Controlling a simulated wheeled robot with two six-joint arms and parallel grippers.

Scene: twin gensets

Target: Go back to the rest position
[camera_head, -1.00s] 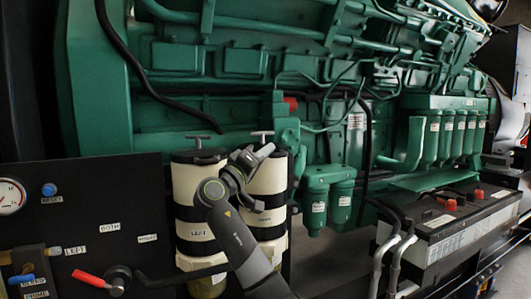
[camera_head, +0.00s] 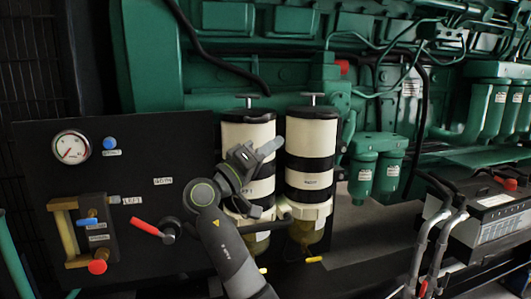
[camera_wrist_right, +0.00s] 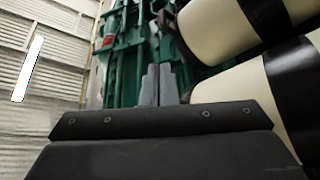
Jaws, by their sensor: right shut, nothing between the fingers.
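My right gripper (camera_head: 268,147) is in front of the two white filter canisters with black bands in the head view. It is shut and holds nothing. The left canister (camera_head: 235,133) is partly hidden behind the gripper and my right arm. The right canister (camera_head: 311,140) shows almost whole, just right of the gripper. In the right wrist view the two fingers (camera_wrist_right: 157,86) are together, with the canisters (camera_wrist_right: 235,98) close by on the right. I cannot tell from the head view how much gap lies between gripper and canisters. My left gripper is not in view.
A black panel (camera_head: 190,138) at the left carries a gauge (camera_head: 71,147), a blue button (camera_head: 110,143) and a red-handled lever (camera_head: 146,227). The green engine (camera_head: 150,85) fills the back. A battery (camera_head: 497,200) with hoses stands at the right.

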